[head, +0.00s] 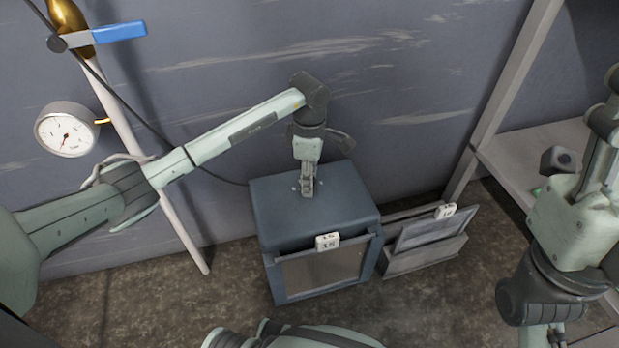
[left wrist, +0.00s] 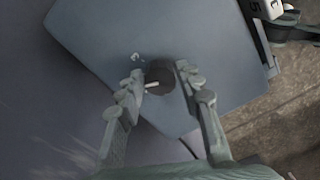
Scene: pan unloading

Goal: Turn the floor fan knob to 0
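The floor fan is a blue-grey box (head: 278,208) standing on the floor against the wall. Its front has a dark panel and a white number tag (head: 327,242). A dark round knob (left wrist: 161,75) with a short white pointer sits on the box's top in the left wrist view. My left gripper (head: 308,190) points down at the top of the box and hides the knob in the head view. In the left wrist view my left gripper (left wrist: 160,80) is open, one finger on each side of the knob. Contact cannot be told.
A grey rack (head: 425,258) with a white tag (head: 445,210) stands just right of the fan. A shelf (head: 525,150) is at the right. A pipe (head: 182,232) with a pressure gauge (head: 66,130) and a blue lever (head: 120,31) stands at the left.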

